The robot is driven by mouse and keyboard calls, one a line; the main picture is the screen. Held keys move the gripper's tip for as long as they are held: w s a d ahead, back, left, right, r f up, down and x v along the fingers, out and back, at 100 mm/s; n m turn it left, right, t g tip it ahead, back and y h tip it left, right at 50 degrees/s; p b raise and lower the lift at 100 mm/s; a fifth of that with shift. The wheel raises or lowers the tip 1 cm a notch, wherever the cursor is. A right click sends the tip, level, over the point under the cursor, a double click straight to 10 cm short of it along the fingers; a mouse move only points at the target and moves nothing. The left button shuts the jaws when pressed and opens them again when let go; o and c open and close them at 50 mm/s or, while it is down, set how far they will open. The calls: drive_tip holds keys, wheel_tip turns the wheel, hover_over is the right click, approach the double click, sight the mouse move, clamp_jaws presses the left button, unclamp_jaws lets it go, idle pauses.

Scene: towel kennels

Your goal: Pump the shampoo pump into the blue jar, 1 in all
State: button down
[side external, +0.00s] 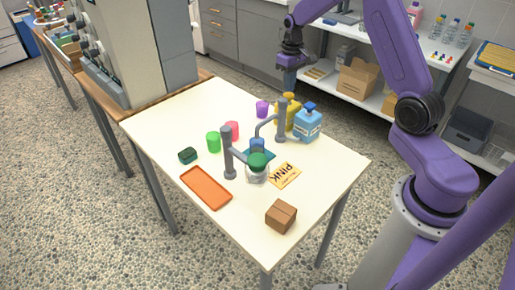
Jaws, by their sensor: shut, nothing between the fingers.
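A blue jar (257,145) stands near the table's middle on a teal patch, partly hidden behind a clear round vessel with a green top. A blue pump bottle (308,126) with a pale label and a yellow bottle (292,104) stand side by side at the right of the table; the yellow one is partly hidden. I cannot read which holds shampoo. My gripper (287,88) is shut and empty, pointing down above the yellow bottle in the picture, apart from it as far as I can tell.
Two grey posts with side arms (228,155) (281,120) flank the jar. The green-topped vessel (257,168), a card reading PINK (285,175), green (213,142), red (232,130) and purple (262,109) cups, an orange tray (206,188) and brown box (281,216) share the table.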

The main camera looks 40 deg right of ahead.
wheel_tip(320, 180, up, 6)
idle(0.6)
drive_tip(key=s+a+r+n, duration=0.2)
drive_tip(key=s+a+n, duration=0.1)
drive_tip(key=s+a, duration=0.55)
drive_tip(key=s+a+r+n, duration=0.25)
drive_tip(key=s+a, duration=0.25)
drive_tip(key=a, duration=0.6)
drive_tip(key=s+a+f+n, duration=0.1)
drive_tip(key=s+n, duration=0.6)
drive_tip(key=s, duration=1.5)
drive_tip(key=shift+s+a+f, duration=0.15)
drive_tip(key=shift+s+a, duration=0.2)
drive_tip(key=shift+a, duration=0.3)
